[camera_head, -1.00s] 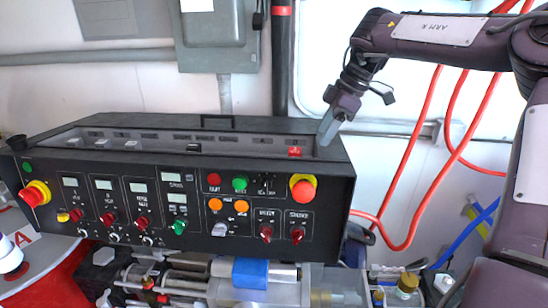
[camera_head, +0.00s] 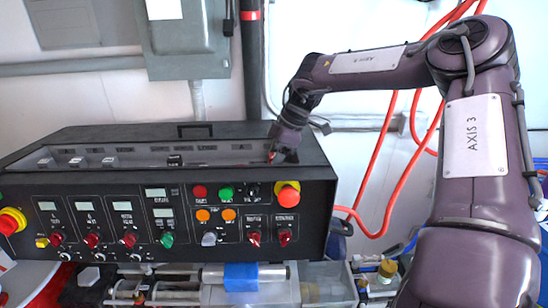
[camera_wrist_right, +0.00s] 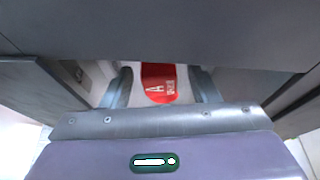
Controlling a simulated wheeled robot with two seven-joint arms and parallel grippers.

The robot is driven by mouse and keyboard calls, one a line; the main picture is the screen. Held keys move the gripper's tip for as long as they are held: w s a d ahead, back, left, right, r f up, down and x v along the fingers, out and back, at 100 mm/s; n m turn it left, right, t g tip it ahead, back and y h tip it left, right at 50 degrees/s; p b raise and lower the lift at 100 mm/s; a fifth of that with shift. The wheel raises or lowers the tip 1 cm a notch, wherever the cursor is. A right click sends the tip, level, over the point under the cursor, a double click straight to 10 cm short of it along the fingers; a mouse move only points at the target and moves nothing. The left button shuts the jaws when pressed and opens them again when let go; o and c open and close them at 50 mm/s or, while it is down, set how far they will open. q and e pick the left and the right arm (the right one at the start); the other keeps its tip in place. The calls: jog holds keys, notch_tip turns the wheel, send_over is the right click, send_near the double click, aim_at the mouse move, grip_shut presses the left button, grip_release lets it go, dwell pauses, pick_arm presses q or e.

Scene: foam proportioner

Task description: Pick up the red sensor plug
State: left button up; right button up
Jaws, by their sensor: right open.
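The red sensor plug (camera_wrist_right: 157,84) has white lettering and shows between the two fingers of my right gripper in the right wrist view. Only a small red sliver of the plug (camera_head: 271,155) shows in the head view, at the right end of the recessed top of the black control box (camera_head: 110,265). My right gripper (camera_head: 277,158) points down into this recess, right at the plug. Its fingers are open, one on each side of the plug, with a gap visible to both. My left gripper is not in view.
Other sockets or plugs, one black (camera_head: 174,160), sit in a row to the left. A red and yellow emergency button (camera_head: 287,194) is on the front face just below. Red hoses (camera_head: 385,190) hang to the right.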

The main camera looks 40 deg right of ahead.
jog(key=shift+s+d, duration=0.1)
jog(key=shift+d, duration=0.05)
jog(key=c, duration=1.1)
jog(key=shift+o, duration=0.2)
jog(key=shift+r, duration=0.15)
